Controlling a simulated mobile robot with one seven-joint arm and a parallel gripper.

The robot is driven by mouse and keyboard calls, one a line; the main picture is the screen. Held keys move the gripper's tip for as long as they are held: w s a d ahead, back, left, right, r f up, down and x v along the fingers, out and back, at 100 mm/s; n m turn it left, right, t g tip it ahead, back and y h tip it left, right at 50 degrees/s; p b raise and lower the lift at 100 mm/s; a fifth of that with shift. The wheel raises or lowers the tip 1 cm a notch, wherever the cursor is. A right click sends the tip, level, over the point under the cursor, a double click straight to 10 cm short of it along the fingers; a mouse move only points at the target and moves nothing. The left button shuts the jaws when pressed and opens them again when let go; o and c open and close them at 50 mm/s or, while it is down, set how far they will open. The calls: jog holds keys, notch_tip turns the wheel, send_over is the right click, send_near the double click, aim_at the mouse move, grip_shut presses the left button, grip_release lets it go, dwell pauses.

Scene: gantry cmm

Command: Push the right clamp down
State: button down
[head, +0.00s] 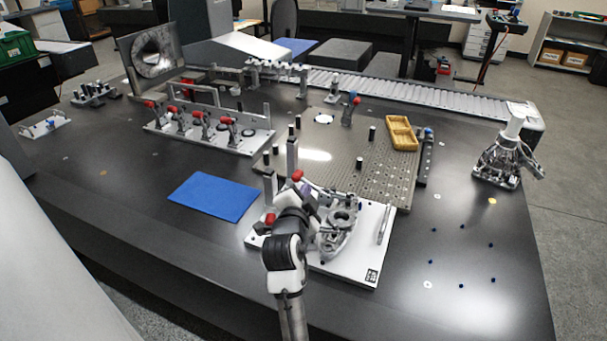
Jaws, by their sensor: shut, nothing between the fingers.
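A white fixture plate (355,268) lies at the front middle of the dark table in the head view. It carries a grey cast metal part (338,228) and red-tipped clamps. One red clamp tip (298,175) stands high, just beyond my gripper. Another red tip (270,218) sits lower, at the plate's left side. My gripper (311,192) is over the plate, shut and empty, close to the high red tip. I cannot tell whether they touch. My arm hides part of the plate and the clamp bases.
A blue mat (215,197) lies to the left. A row of red-handled clamps on a white base (210,143) stands behind it. A perforated plate (345,165) with pins and a yellow tray (402,133) is behind the fixture. The right table area holds small blue pegs.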

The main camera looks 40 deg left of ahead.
aim_at(300, 178)
jog(key=w+a+f+p, duration=0.4)
jog(key=w+a, duration=0.3)
jog(key=w, duration=0.1)
jog(key=shift+w, duration=0.2)
jog(key=shift+f, duration=0.15)
dwell(0.4)
jog(key=shift+a+f+b, duration=0.15)
jog(key=shift+f+b, duration=0.15)
jog(key=shift+b, duration=0.7)
jog(key=shift+s+a+b, duration=0.1)
jog(key=shift+a+b, duration=0.05)
jog(key=shift+b, duration=0.45)
jog(key=shift+r, duration=0.15)
